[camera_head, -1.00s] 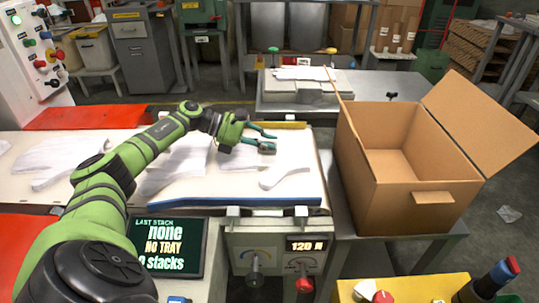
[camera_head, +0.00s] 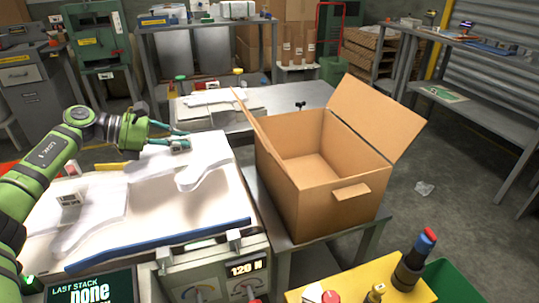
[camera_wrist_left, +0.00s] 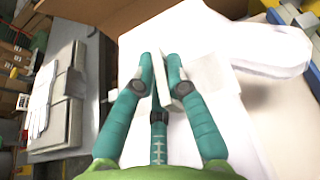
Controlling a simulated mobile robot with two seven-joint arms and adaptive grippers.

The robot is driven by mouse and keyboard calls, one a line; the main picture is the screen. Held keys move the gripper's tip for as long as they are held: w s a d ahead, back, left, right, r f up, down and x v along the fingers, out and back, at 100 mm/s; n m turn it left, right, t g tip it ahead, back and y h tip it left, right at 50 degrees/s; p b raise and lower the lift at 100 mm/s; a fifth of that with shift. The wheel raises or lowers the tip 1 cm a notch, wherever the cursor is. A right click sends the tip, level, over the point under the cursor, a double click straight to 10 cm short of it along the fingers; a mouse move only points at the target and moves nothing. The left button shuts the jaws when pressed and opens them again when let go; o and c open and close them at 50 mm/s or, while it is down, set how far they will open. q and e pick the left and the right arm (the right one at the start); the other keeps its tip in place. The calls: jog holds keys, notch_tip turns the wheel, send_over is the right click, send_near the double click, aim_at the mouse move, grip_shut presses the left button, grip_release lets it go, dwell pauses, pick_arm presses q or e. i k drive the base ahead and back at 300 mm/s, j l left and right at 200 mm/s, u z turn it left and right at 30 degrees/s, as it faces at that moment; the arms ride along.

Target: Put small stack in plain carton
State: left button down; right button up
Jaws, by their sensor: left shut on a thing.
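The small stack (camera_head: 207,160) is a white, flat bundle of film gloves at the right end of the white work surface. My left gripper (camera_head: 183,139), with teal fingers, is shut on its edge. The left wrist view also shows the stack (camera_wrist_left: 180,38) reaching out past the fingertips (camera_wrist_left: 164,80). The stack looks slightly raised, but I cannot tell whether it is fully clear of the surface. The plain carton (camera_head: 312,212) is brown, open and empty in the visible part, standing just right of the stack. My right gripper is out of view.
More white gloves (camera_head: 92,215) lie on the work surface at left. A blue strip (camera_head: 160,245) edges its front. The carton's raised flap (camera_head: 375,115) stands at its right. A grey table (camera_head: 305,97) is behind, and a yellow stand with bottles (camera_head: 330,290) is in front.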

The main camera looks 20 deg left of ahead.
aim_at(305, 184)
jog(key=k+l, duration=0.8)
jog(key=l, duration=0.1)
